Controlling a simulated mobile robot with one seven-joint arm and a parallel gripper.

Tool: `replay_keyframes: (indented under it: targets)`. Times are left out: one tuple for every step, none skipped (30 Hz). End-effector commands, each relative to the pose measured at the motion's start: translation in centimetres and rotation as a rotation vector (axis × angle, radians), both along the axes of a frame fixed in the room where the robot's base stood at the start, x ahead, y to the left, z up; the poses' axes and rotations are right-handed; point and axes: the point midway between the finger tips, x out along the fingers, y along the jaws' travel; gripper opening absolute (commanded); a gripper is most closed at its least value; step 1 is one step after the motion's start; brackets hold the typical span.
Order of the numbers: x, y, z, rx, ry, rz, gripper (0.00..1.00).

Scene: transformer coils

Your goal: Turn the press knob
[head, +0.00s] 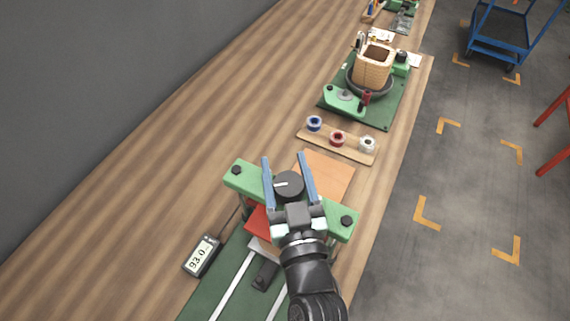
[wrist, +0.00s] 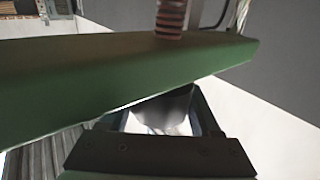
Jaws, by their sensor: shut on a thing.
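The press knob (head: 288,185) is a round black knob with a white pointer line, on top of the green press beam (head: 332,221). The pointer line aims to the left in the head view. My gripper (head: 286,158) has its two blue fingers on either side of the knob and is shut on it. In the wrist view the green beam (wrist: 100,85) crosses the picture, with a reddish-brown threaded spindle (wrist: 172,18) behind it. A dark shape between the fingers there is only partly visible.
A display reading 93.0 (head: 201,255) lies left of the press. Red and orange-brown sheets (head: 328,172) show around the beam. Beyond are a wooden rack (head: 352,152) with several spools and a green winding station (head: 382,112).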

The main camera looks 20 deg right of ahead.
Motion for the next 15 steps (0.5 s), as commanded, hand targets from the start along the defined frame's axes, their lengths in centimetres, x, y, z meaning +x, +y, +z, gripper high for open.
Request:
replay_keyframes:
  targets:
    - [-0.08,-0.34,0.36,0.003,0.005,-0.018,0.08]
    - [-0.1,-0.44,0.41,0.005,0.006,-0.028,0.08]
    - [-0.14,-0.6,0.44,0.006,0.008,-0.043,0.08]
    - [-0.15,-0.66,0.47,0.008,0.008,-0.054,0.08]
    - [-0.2,-0.77,0.45,0.008,0.009,-0.065,0.08]
    - [-0.24,-0.85,0.42,0.008,0.01,-0.079,0.08]
    - [-0.26,-0.87,0.43,0.008,0.009,-0.089,0.08]
    - [-0.3,-0.93,0.38,0.009,0.01,-0.1,0.08]
    - [-0.34,-0.95,0.4,0.007,0.01,-0.113,0.08]
    - [-0.36,-0.95,0.35,0.007,0.011,-0.122,0.08]
    - [-0.4,-1.0,0.36,0.006,0.011,-0.133,0.08]
    - [-0.45,-1.01,0.33,0.007,0.011,-0.147,0.08]
    - [-0.48,-1.02,0.27,0.007,0.011,-0.156,0.08]
    - [-0.5,-1.04,0.23,0.006,0.011,-0.166,0.08]
    - [-0.53,-1.03,0.17,0.007,0.011,-0.178,0.08]
